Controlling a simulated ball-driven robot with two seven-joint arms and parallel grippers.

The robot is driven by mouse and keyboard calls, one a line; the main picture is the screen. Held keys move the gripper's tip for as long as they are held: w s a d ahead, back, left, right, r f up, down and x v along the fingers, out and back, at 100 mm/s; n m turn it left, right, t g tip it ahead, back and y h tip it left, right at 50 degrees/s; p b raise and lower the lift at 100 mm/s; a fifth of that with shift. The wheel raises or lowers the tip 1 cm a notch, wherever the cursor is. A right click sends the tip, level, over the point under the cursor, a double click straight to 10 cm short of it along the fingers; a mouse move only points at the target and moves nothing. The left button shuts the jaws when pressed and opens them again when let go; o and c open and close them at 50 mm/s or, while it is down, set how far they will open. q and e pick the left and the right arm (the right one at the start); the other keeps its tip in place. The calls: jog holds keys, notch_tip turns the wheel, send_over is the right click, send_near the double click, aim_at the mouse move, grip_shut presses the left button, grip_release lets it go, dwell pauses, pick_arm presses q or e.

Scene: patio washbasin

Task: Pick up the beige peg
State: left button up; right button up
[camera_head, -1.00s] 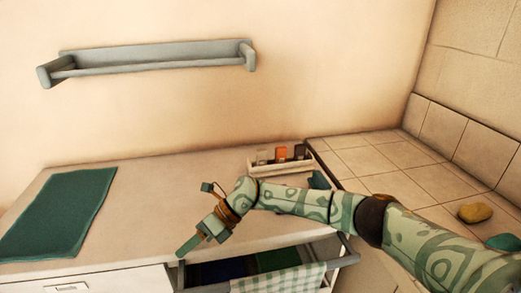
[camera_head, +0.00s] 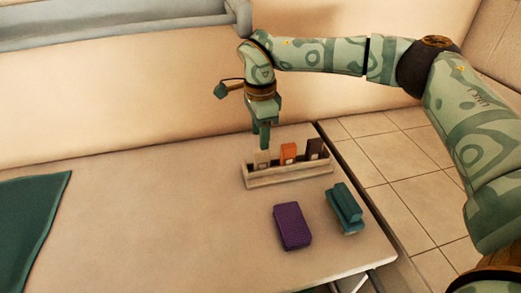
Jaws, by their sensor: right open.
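The beige peg (camera_head: 262,158) stands in the left slot of a cream rack (camera_head: 287,174) near the back right of the counter. An orange peg (camera_head: 288,152) and a dark brown peg (camera_head: 314,148) stand to its right in the same rack. My right gripper (camera_head: 264,145) points down right over the beige peg, with its fingers at the peg's top and partly in front of it. It is open; I cannot tell whether the fingers touch the peg. My left gripper is not in view.
A purple block (camera_head: 292,227) and a teal brush-like object (camera_head: 344,208) lie in front of the rack. A green cloth (camera_head: 30,225) lies at the far left. A grey wall rail (camera_head: 120,25) runs above. The middle of the counter is clear.

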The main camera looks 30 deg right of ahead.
aim_at(262, 152)
notch_tip(262, 152, down, 2)
jog(key=shift+s+f+b, duration=0.1)
jog(key=shift+s+b, duration=0.05)
jog(key=shift+b, duration=0.2)
notch_tip(262, 152, down, 4)
jog(key=shift+d+f+b, duration=0.1)
jog(key=shift+d+b, duration=0.05)
jog(key=shift+b, duration=0.65)
jog(key=shift+f, duration=0.1)
grip_shut()
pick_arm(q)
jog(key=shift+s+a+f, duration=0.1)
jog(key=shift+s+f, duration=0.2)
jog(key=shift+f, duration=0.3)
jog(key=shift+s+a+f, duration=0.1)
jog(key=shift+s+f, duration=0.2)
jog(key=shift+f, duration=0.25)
pick_arm(e)
jog(key=shift+r, duration=0.2)
